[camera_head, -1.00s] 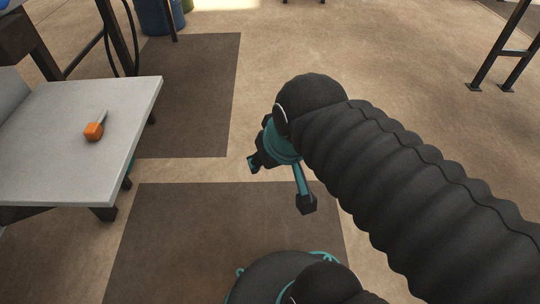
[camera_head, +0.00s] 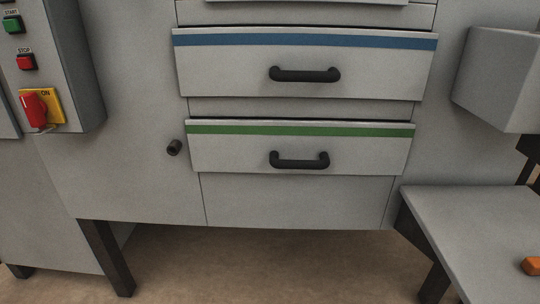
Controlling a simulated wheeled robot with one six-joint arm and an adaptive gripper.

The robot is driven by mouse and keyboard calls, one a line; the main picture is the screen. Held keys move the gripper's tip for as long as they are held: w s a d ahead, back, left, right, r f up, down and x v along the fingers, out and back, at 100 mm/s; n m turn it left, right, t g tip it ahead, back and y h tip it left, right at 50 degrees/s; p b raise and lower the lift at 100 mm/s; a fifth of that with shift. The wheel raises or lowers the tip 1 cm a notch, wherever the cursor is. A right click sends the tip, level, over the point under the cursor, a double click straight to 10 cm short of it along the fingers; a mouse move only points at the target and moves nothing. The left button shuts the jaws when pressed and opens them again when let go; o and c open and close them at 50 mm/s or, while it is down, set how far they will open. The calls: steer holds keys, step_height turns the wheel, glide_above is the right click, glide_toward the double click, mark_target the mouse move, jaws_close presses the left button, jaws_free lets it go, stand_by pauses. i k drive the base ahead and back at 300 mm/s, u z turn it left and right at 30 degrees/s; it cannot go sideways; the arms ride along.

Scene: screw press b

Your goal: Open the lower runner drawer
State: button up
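Two drawers sit one above the other in the front of a grey machine. The lower drawer (camera_head: 230,149) has a green stripe along its top edge and a black bar handle (camera_head: 300,161) at its middle. The upper drawer (camera_head: 225,68) has a blue stripe and a similar black handle (camera_head: 305,75). Both fronts stand slightly proud of the machine face; I cannot tell whether either is a little open. Nothing touches either handle. My gripper and arm are not in view.
A grey bench (camera_head: 470,225) with an orange object (camera_head: 531,266) on it juts out at the lower right. A control box with a red switch (camera_head: 35,111) is at the left. A dark knob (camera_head: 174,147) sits left of the lower drawer. Floor shows below the machine.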

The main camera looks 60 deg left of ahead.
mark_target(227, 145)
steer(key=u, duration=2.35)
steer(key=k, duration=0.95)
steer(key=u, duration=1.6)
steer(key=i, duration=0.8)
steer(key=z, duration=0.75)
steer(key=i, duration=0.85)
steer(key=z, duration=0.8)
